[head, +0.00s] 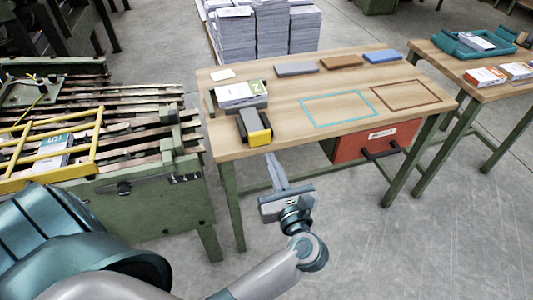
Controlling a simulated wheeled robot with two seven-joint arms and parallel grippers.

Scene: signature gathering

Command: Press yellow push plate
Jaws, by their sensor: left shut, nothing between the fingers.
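The yellow push plate (259,138) is the front face of a small dark block-shaped device (249,119) on the wooden table, near its front left edge. My left gripper (271,158) is shut and empty. In the picture its narrow fingertips lie just below the plate, in front of the table edge. A small gap shows between the fingertips and the plate in the picture; their distance in depth is hard to tell. My right gripper is not in view.
The wooden table (300,84) bears a stack of booklets (240,93), several flat blocks and two outlined rectangles. A red drawer (372,141) hangs under it. A green machine with a yellow frame (79,168) stands left. A side table (523,86) is right.

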